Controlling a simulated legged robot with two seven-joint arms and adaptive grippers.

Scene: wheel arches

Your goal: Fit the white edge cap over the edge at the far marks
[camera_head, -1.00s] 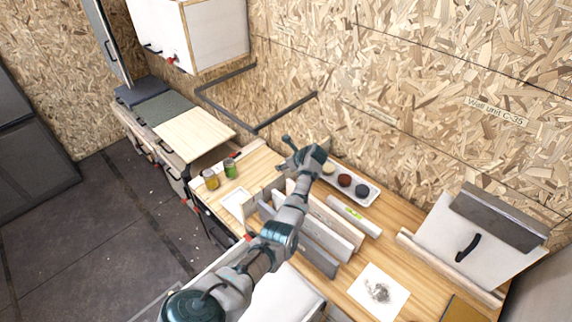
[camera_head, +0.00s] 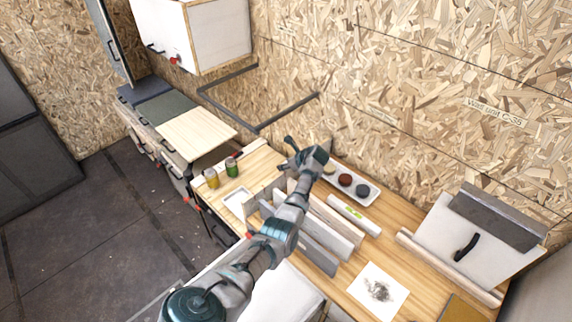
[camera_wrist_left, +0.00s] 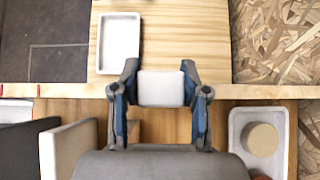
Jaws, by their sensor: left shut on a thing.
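My left gripper (camera_head: 292,152) reaches over the workbench toward the wall in the head view. In the left wrist view, the gripper (camera_wrist_left: 160,78) is shut on the white edge cap (camera_wrist_left: 160,90), a small white block between its two fingers. A thin pale wooden edge (camera_wrist_left: 70,90) crosses that view from side to side, and the cap appears over its line. I cannot tell whether cap and edge touch. The cap is not clear in the head view, where my arm covers much of the edge. My right gripper is not in view.
Several upright panels (camera_head: 318,257) stand on the workbench (camera_head: 400,213) beside my arm. A tray (camera_head: 372,194) with round pieces lies near the wall. A small white tray (camera_wrist_left: 118,42) lies beyond the edge. Two jars (camera_head: 231,167) stand at the left. A dark rail (camera_head: 288,111) projects above.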

